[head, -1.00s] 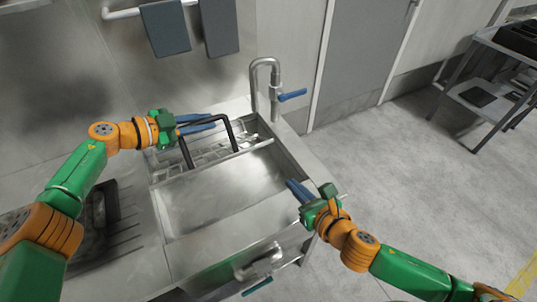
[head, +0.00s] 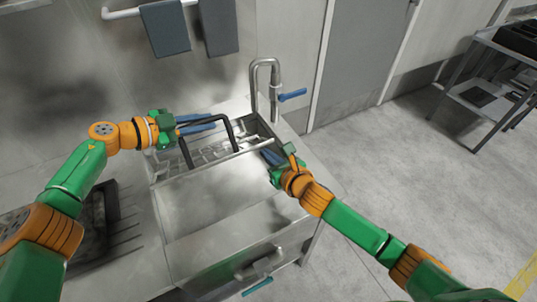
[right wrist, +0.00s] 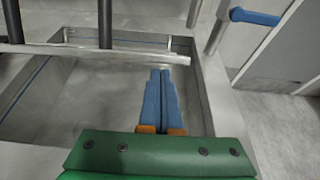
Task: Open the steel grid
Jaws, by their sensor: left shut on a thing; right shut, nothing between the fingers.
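The steel grid (head: 212,154) lies in the back part of the steel sink basin, with a pale bar along its front edge. A black U-shaped handle (head: 231,128) rises from it; its lower legs show in the right wrist view (right wrist: 105,25). My left gripper (head: 212,122) is shut on the handle near its top. My right gripper (head: 266,155) is shut and empty over the right side of the basin, near the right end of the front bar. In the right wrist view its blue fingertips (right wrist: 160,72) appear just below the bar; contact cannot be told.
The front of the basin (head: 205,205) is bare. A steel tap (head: 258,85) with a blue lever (head: 293,95) stands behind the right corner. A dark rack (head: 95,235) is at the left. A drawer-like front with a handle (head: 258,262) is below.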

